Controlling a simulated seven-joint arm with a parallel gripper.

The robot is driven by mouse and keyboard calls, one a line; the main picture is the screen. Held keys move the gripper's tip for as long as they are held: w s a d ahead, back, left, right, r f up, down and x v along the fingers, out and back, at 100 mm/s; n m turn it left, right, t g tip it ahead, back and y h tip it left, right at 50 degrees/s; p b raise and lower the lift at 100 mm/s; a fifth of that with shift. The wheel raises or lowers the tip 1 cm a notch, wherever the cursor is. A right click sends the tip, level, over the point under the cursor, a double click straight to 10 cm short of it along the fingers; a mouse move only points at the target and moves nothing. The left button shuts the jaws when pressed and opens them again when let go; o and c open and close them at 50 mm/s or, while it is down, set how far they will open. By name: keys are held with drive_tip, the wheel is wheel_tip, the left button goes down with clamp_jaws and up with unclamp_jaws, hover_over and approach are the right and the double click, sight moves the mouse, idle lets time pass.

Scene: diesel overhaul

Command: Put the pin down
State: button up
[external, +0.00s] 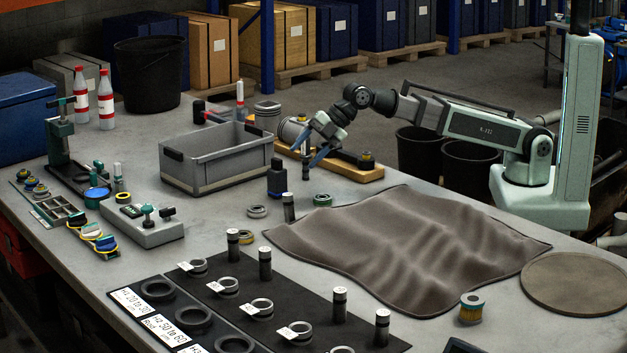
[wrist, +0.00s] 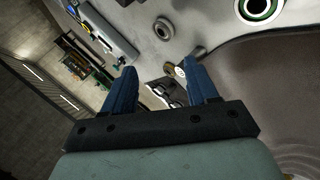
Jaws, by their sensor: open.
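A dark pin with a pale top (external: 289,207) stands upright on the table just left of the brown cloth. It also shows in the wrist view (wrist: 190,63), beyond the fingers and apart from them. Similar pins stand on the black mat (external: 232,295), one of them at its far end (external: 233,243). Rings with white tags lie beside them.
A grey bin (external: 217,178) and a dark bottle (external: 275,182) stand left of my gripper. A wooden fixture (external: 358,174) is behind it. A green-rimmed ring (external: 323,200) and a grey ring (external: 257,211) lie near the pin. The rumpled cloth (external: 410,250) covers the middle.

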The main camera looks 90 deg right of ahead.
sight(292, 195)
drive_tip(key=a+f+m, duration=0.2)
drive_tip(key=m, duration=0.2)
drive_tip(key=w+a+f+m+g+y, duration=0.1)
drive_tip(key=a+f+m, duration=0.1)
drive_tip(key=m, duration=0.2)
drive_tip(key=a+f+m, duration=0.1)
drive_tip(key=a+m, duration=0.2)
drive_tip(key=m, duration=0.1)
drive_tip(key=shift+w+f+g+y, duration=0.35)
drive_tip(key=shift+f+g+y, duration=0.05)
drive_tip(key=shift+s+a+x, duration=0.1)
drive_tip(key=shift+a+x, duration=0.05)
drive_tip(key=shift+x, duration=1.35)
drive_tip(key=shift+s+a+x, duration=0.1)
drive_tip(key=shift+s+x, duration=0.05)
drive_tip(key=shift+x, duration=1.4)
drive_tip(key=shift+c, duration=0.2)
clamp_jaws()
